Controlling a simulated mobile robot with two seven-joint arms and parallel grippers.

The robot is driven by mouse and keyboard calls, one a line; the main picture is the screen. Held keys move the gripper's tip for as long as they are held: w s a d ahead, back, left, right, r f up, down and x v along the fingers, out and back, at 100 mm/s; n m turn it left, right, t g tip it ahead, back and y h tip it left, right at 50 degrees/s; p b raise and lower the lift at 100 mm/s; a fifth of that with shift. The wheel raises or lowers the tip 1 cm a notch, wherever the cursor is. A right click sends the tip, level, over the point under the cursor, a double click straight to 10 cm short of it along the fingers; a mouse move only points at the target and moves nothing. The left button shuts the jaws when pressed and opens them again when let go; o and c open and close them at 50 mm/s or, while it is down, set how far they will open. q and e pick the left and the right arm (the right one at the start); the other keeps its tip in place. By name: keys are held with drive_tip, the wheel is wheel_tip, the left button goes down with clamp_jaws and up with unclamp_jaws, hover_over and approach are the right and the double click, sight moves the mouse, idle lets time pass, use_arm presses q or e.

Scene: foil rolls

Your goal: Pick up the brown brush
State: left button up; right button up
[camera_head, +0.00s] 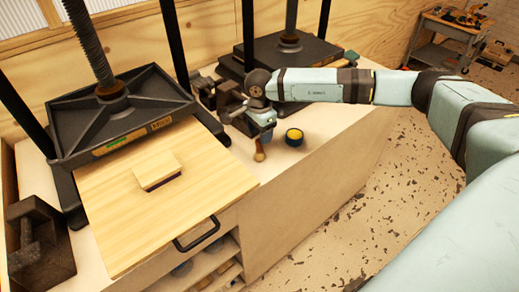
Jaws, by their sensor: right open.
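A brown handle with a rounded end (259,150), which looks like the brown brush, shows just below my right gripper on the pale bench top; its upper part is hidden behind the gripper. My right gripper (259,133) is open, reaching in from the right and pointing down over the handle. I cannot tell whether its fingers touch it. A light wooden block with a dark underside (157,171) lies on the wooden board at left. My left gripper is not in view.
A small dark jar with yellow contents (294,137) stands close right of my gripper. A black press (118,108) stands behind the wooden board (110,225), which has a black handle (197,234). A dark metal block (38,245) is at far left. A tool cart (443,45) stands far right.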

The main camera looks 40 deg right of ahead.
drive_tip(key=shift+f, duration=1.85)
drive_tip(key=c, duration=1)
drive_tip(key=shift+r, duration=0.15)
wheel_tip(320, 180, up, 20)
drive_tip(key=shift+f+b, duration=0.1)
drive_tip(key=shift+b, duration=0.9)
